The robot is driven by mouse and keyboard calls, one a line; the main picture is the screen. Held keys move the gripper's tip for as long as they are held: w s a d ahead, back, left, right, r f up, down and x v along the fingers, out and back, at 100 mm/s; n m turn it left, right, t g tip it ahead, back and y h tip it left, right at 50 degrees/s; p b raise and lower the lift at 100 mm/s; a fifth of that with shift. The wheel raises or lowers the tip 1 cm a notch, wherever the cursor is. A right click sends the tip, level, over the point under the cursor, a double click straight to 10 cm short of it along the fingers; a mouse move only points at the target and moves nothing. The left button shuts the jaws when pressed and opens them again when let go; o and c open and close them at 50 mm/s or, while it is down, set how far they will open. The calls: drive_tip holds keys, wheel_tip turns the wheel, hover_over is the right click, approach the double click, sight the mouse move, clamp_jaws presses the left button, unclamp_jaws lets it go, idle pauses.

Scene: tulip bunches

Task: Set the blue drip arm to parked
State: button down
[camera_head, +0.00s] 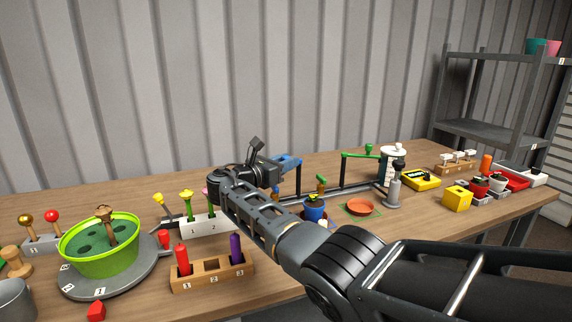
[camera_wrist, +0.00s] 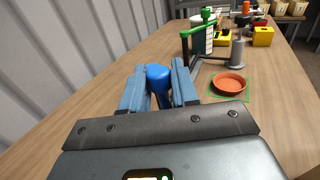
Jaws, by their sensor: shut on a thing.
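My gripper (camera_head: 288,162) is shut on the blue drip arm's round blue knob (camera_wrist: 157,78). In the wrist view the knob sits between my two blue-grey fingers (camera_wrist: 159,68). The rest of the blue arm is hidden behind my gripper, so its angle cannot be told. In the head view a dark upright post stands just below my fingers, on a dark rail (camera_head: 345,190). A green drip arm (camera_head: 358,155) with a green knob stands on another post to the right; it also shows in the wrist view (camera_wrist: 199,27). No parked mark can be made out.
A blue pot with a plant (camera_head: 315,211) stands below my gripper. An orange saucer (camera_head: 360,207) lies on a green-outlined square, near a grey cylinder (camera_head: 393,190) and a white reservoir. A wooden block with coloured pegs (camera_head: 211,278) and a green bowl (camera_head: 98,262) are left.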

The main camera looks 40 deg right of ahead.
drive_tip(key=c, duration=1)
unclamp_jaws()
drive_tip(key=shift+d, duration=0.1)
drive_tip(key=shift+s+a, duration=0.25)
drive_tip(key=shift+a, duration=1.05)
drive_tip(key=shift+s+a, duration=0.25)
drive_tip(key=shift+a, duration=1)
drive_tip(key=shift+s+a, duration=0.25)
drive_tip(key=shift+a, duration=1.05)
